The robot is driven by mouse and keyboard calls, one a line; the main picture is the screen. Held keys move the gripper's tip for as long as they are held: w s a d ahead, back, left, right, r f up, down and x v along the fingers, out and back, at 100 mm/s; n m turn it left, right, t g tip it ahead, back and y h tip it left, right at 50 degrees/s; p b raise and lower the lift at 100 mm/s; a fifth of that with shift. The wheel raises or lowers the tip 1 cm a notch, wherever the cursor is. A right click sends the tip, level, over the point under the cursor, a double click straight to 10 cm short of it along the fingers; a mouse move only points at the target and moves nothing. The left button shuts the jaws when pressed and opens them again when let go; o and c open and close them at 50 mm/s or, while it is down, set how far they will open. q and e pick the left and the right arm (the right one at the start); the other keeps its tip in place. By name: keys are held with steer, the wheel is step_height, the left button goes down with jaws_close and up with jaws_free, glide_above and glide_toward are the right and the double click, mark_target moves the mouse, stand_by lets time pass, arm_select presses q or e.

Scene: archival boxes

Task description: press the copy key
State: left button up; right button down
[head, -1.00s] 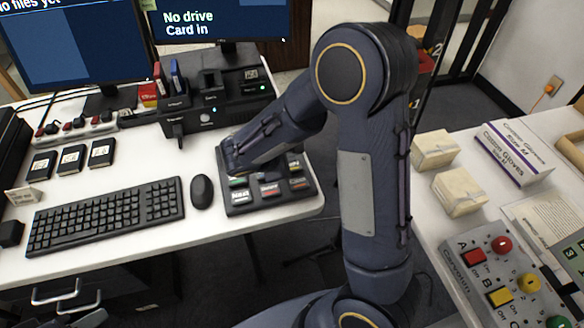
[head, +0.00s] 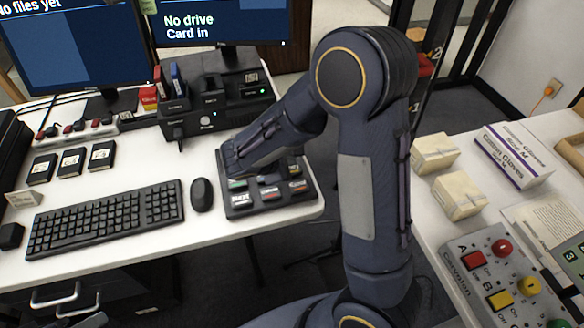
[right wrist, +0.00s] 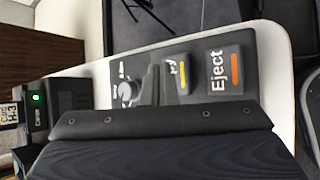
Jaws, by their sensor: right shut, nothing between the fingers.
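The copy key (right wrist: 182,72), yellow-striped with only the end of its label showing, sits on the dark key pad (right wrist: 208,50) between the Eject key (right wrist: 223,71) and a knob (right wrist: 127,92). My right gripper (right wrist: 165,82) is shut and empty, its fingers over the copy key and hiding part of it. I cannot tell whether they touch it. In the head view my right forearm covers the back of the key pad (head: 236,212) and hides most of the hand; the yellow-striped key (head: 295,169) shows beside it. A grey part at the bottom left may be my left gripper.
A mouse (head: 202,194) and keyboard (head: 105,217) lie left of the pad. A black dock (head: 222,120) stands behind it, below two monitors. The pad is near the desk's right edge, with a gap before the right table holding boxes and a control panel (head: 480,262).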

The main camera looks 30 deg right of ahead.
steer(key=shift+f, duration=0.1)
stand_by(0.7)
steer(key=shift+f+b, duration=0.35)
steer(key=shift+b, duration=0.15)
steer(key=shift+f+b, duration=0.5)
steer(key=shift+b, duration=0.05)
stand_by(0.5)
steer(key=shift+r, duration=0.15)
steer(key=shift+r+p, duration=0.65)
steer(key=shift+r, duration=0.15)
step_height(320, 180, up, 5)
steer(key=p, duration=0.3)
steer(key=shift+p, duration=0.4)
